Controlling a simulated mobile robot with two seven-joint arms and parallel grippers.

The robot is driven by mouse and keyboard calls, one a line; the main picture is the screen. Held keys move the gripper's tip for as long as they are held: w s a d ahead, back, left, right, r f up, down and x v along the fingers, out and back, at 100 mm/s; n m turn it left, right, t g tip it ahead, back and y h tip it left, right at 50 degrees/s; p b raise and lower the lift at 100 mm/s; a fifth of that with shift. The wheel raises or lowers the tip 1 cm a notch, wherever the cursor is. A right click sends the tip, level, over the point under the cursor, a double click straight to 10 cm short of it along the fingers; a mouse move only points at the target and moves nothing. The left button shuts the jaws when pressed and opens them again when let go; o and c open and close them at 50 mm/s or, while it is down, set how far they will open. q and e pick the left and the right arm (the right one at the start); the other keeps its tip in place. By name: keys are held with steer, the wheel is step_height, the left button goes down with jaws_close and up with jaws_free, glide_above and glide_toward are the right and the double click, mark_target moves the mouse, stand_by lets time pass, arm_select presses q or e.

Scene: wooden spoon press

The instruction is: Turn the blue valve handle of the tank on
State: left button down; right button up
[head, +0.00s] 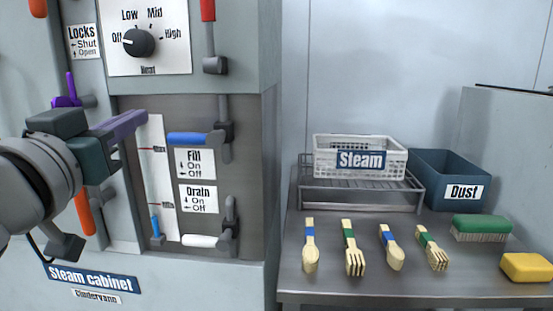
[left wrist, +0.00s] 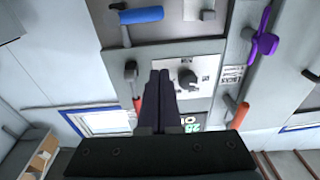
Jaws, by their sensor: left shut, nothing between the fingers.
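The blue valve handle (head: 187,138) sits above the Fill label (head: 196,163) on the steam cabinet. In the left wrist view, which is upside down, the blue handle (left wrist: 141,15) shows at the top. My left gripper (head: 143,117) is shut and empty, in front of the gauge strip, left of and slightly above the handle, apart from it in the picture. Its closed fingers (left wrist: 161,74) also show in the left wrist view. My right gripper is not in view.
A white Drain handle (head: 200,241) is below. The heat knob (head: 138,42), red handle (head: 208,10), purple handle (head: 70,90) and orange handle (head: 84,212) surround my left gripper. At right, a table (head: 400,298) holds utensils, a Steam basket (head: 330,143) and a Dust bin (head: 440,165).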

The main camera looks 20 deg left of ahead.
arm_select(q)
steer(key=shift+w+d+f+h+b, duration=0.3)
steer(key=shift+w+f, duration=0.1)
steer(key=shift+w, duration=0.25)
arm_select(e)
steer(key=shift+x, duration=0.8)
arm_select(q)
steer(key=shift+a, duration=0.1)
steer(key=r+p, duration=0.1)
steer(key=r, duration=0.1)
glide_above(193, 139)
steer(key=s+a, duration=0.1)
steer(key=a, duration=0.2)
steer(key=shift+s+d+f+b, duration=0.1)
steer(key=shift+f+b, duration=0.1)
steer(key=shift+f, duration=0.6)
steer(key=shift+s+d+f+b, duration=0.15)
steer(key=shift+f+b, duration=0.1)
steer(key=shift+f, duration=0.5)
steer(key=shift+s+d+f+b, duration=0.1)
steer(key=shift+f+b, duration=0.1)
steer(key=shift+f, duration=0.6)
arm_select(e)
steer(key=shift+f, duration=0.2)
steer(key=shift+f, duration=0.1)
